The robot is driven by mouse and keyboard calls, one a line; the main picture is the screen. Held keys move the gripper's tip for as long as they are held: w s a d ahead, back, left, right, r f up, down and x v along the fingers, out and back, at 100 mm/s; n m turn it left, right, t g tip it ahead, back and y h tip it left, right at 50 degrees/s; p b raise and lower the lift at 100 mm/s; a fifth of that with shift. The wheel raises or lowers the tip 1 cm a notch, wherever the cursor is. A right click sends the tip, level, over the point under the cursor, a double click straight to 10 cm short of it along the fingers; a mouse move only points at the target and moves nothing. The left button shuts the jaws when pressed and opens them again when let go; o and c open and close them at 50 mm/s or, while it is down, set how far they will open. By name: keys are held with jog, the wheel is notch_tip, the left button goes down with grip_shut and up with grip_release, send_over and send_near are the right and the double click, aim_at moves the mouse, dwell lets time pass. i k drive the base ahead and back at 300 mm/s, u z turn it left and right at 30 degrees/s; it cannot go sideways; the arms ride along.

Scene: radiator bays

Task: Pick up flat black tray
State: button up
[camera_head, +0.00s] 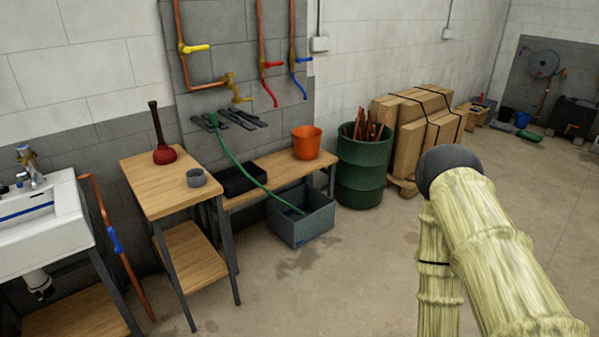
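A black tray (241,182) rests on the left part of a low wooden bench (283,171) against the wall. It looks like a shallow rectangular box with an open top. A green hose (241,168) runs down beside or across it. Part of its left side is close behind the taller wooden table. My gripper is not in view; only my arm, in a pale yellow sleeve with a dark rounded joint, shows at the right, well apart from the tray.
A grey-blue bin (303,226) stands on the floor before the bench. An orange bucket (307,143) is on the bench. A green drum (361,172) stands right; the floor in front is clear.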

aim_at(235, 182)
jog(key=z, duration=0.3)
jog(key=i, duration=1.3)
jog(key=u, duration=0.55)
jog(key=i, duration=0.9)
jog(key=u, duration=1.15)
jog(key=i, duration=0.4)
jog(key=u, duration=0.45)
